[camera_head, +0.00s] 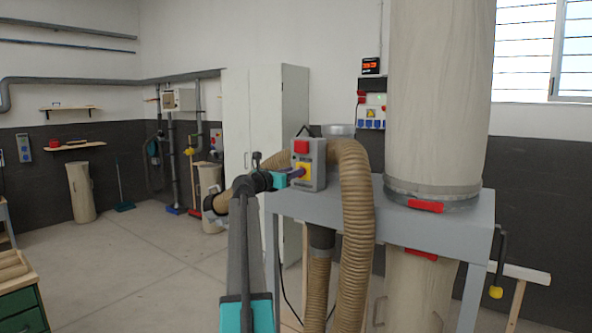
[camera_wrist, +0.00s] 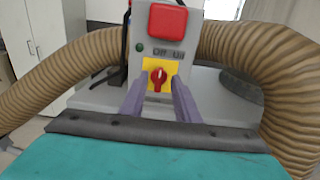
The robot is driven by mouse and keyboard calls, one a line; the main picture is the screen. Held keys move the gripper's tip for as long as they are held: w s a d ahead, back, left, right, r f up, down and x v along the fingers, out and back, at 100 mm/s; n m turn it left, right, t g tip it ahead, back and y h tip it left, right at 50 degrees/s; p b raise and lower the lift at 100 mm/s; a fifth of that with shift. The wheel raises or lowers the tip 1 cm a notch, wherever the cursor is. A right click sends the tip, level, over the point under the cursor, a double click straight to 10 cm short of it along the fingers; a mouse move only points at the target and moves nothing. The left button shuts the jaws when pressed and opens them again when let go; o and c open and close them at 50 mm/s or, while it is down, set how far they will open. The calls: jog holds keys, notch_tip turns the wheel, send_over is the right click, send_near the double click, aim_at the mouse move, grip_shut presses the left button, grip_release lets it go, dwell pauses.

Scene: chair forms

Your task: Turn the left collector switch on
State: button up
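The collector switch box (camera_head: 319,165) is grey and stands upright on the grey collector frame, with a red block (camera_wrist: 167,22) at its top. Below the "Off" and "On" labels is a yellow plate (camera_wrist: 151,63) with a red rotary knob (camera_wrist: 158,76). The knob's pale mark looks roughly upright, between the labels. My gripper (camera_wrist: 158,92) has its two purple fingers apart, pointing at the plate, one on each side of the knob. A gap shows between the fingers, and I cannot tell whether they touch the knob. In the head view my gripper (camera_head: 294,174) is at the box's front.
A thick brown ribbed hose (camera_head: 357,220) loops close beside and behind the box. The grey frame (camera_head: 430,228) carries a tall pale filter bag (camera_head: 440,90) at right. A white cabinet (camera_head: 250,115) stands behind. The floor (camera_head: 150,260) at left is mostly clear.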

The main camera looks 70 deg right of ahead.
jog(key=shift+x, duration=1.2)
grip_shut()
jog(key=shift+f+m, duration=0.1)
jog(key=shift+m, duration=0.3)
jog(key=shift+s+a+f+m+b, duration=0.1)
jog(key=shift+s+f+m+b, duration=0.1)
jog(key=shift+m+b, duration=2.45)
jog(key=shift+s+a+f+m+b, duration=0.1)
jog(key=shift+s+f+m+b, duration=0.1)
jog(key=shift+m+b, duration=2.45)
jog(key=shift+s+f+m+b, duration=0.2)
jog(key=shift+m+b, duration=1.85)
jog(key=shift+m, duration=1.15)
